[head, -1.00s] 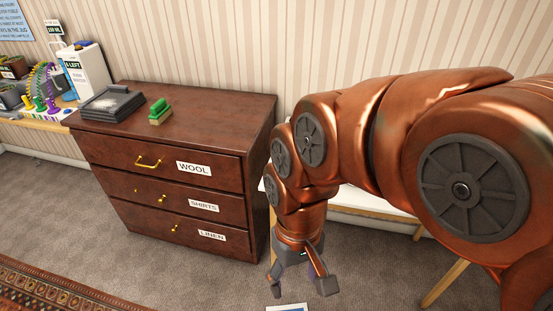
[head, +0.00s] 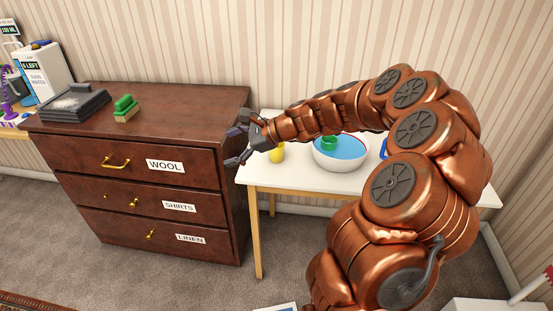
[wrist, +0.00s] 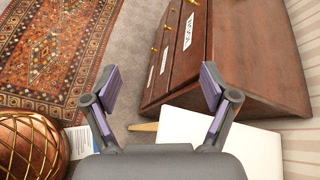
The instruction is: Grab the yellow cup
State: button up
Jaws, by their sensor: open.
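A small yellow rounded thing (head: 277,153) shows on the white table (head: 300,182) just below my wrist in the head view. My arm hides part of it, and I cannot tell whether it is the yellow cup. My gripper (head: 234,146) is open and empty, pointing left beside the dresser's right edge. In the wrist view my gripper (wrist: 159,82) has its fingers wide apart with nothing between them. No cup shows in the wrist view.
A white bowl (head: 341,164) with a blue inside and a green thing (head: 329,142) stands on the table, partly behind my arm. A patterned rug (wrist: 55,50) lies on the floor.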

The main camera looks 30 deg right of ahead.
jog(key=w+d+f+m+t+h+b, duration=0.1)
jog(key=w+d+f+m, duration=0.15)
jog(key=d, duration=0.25)
jog(key=w+d+f+m+t+h, duration=0.1)
jog(key=d+f+m+t, duration=0.15)
jog(key=d, duration=0.35)
jog(key=m+h+b, duration=0.1)
jog(key=m+h, duration=0.2)
jog(key=m, duration=0.4)
send_near(276, 152)
jog(key=shift+t, duration=0.45)
jog(key=w, duration=0.2)
jog(key=w+d+f, duration=0.1)
jog(key=w, duration=0.1)
jog(key=shift+x, duration=3.7)
jog(key=shift+a, duration=0.1)
jog(key=c, duration=1.3)
